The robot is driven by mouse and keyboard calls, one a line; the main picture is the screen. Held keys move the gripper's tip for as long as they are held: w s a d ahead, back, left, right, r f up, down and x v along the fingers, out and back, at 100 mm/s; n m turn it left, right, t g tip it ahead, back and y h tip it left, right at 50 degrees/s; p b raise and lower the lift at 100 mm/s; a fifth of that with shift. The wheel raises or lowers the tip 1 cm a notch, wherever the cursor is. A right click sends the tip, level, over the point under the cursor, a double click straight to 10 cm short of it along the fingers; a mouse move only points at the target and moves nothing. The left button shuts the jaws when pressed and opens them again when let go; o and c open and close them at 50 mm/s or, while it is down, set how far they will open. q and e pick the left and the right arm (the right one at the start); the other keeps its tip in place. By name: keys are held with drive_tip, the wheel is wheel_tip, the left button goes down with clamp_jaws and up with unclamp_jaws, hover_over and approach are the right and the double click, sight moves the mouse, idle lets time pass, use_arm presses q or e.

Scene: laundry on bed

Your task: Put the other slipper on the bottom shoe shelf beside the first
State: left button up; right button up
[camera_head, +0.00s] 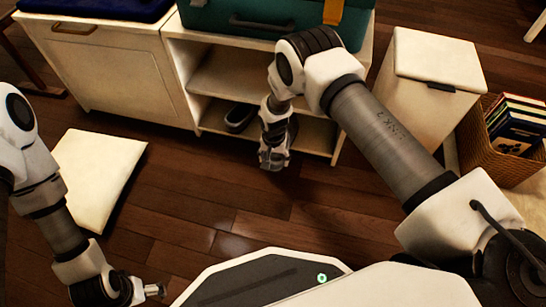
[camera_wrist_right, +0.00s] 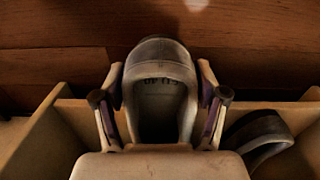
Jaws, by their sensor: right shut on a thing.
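My right gripper (camera_head: 273,159) hangs in front of the lower opening of the white shoe shelf (camera_head: 318,138). In the right wrist view it is shut on a grey slipper (camera_wrist_right: 160,50), with a finger on each side (camera_wrist_right: 160,98). The held slipper's opening faces that camera; in the head view the gripper mostly hides it. The first slipper (camera_head: 240,117), dark grey, lies on the bottom shelf, left of my right gripper. It also shows in the right wrist view (camera_wrist_right: 262,138), right of the held one. My left gripper (camera_head: 150,291) is low at the left, its fingers partly hidden.
A teal case (camera_head: 225,18) stands on top of the shelf unit. A white bin (camera_head: 425,85) and a wicker basket of books (camera_head: 490,150) stand to the right. A pale cushion-like block (camera_head: 98,178) lies on the floor at left. The wooden floor before the shelf is clear.

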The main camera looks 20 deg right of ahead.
drive_tip(key=shift+f, duration=0.1)
drive_tip(key=o, duration=1.3)
wheel_tip(320, 180, up, 12)
